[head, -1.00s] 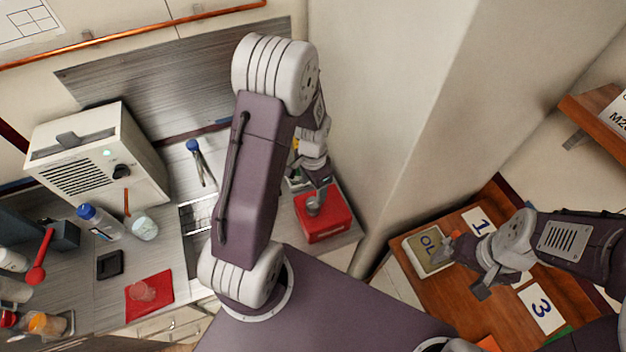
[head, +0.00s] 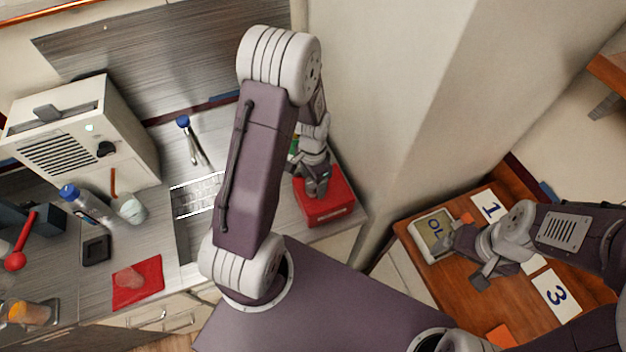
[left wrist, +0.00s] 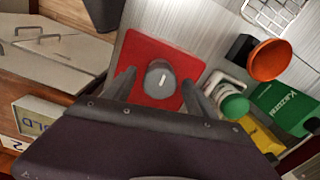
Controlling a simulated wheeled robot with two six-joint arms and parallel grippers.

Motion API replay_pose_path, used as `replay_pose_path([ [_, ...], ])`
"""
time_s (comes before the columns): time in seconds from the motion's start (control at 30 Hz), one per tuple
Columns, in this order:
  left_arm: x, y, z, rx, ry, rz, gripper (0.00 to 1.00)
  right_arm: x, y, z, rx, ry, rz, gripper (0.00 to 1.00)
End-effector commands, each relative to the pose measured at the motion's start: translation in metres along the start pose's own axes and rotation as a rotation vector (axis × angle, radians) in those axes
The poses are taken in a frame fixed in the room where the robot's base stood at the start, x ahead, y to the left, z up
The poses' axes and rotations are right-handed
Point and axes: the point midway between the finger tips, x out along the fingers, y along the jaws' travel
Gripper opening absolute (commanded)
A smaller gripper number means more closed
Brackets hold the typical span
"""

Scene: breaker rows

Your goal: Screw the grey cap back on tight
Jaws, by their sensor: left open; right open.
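A round grey cap (left wrist: 160,80) with a white mark sits on the top of a red box-shaped container (left wrist: 150,52) in the left wrist view. My left gripper (left wrist: 161,92) is open, with one finger on each side of the cap; I cannot tell whether they touch it. In the head view my left gripper (head: 316,188) is over the red container (head: 331,210) and hides the cap. My right gripper (head: 464,262) is open and empty over the wooden table at the right, beside the meter reading "OL".
Beside the red container in the left wrist view are an orange cup-like thing (left wrist: 270,60), a green-capped bottle (left wrist: 234,106), a green box (left wrist: 285,108) and a yellow one (left wrist: 262,136). A wall corner (head: 400,130) stands between counter and wooden table (head: 455,295).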

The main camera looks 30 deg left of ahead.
Motion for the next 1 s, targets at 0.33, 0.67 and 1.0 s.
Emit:
replay_pose_path([
  [0.33,-0.001,0.000,0.000,0.037,0.000,0.000,0.06,-0.002,0.000,0.000,0.000,0.000,0.000,0.88],
  [0.67,-0.002,0.000,0.000,0.768,0.000,0.000,0.06,-0.013,0.000,-0.001,0.000,0.000,0.000,0.88],
  [1.0,-0.001,0.000,0.000,1.454,0.000,-0.001,0.06,-0.021,0.000,-0.002,0.000,0.000,0.000,0.88],
])
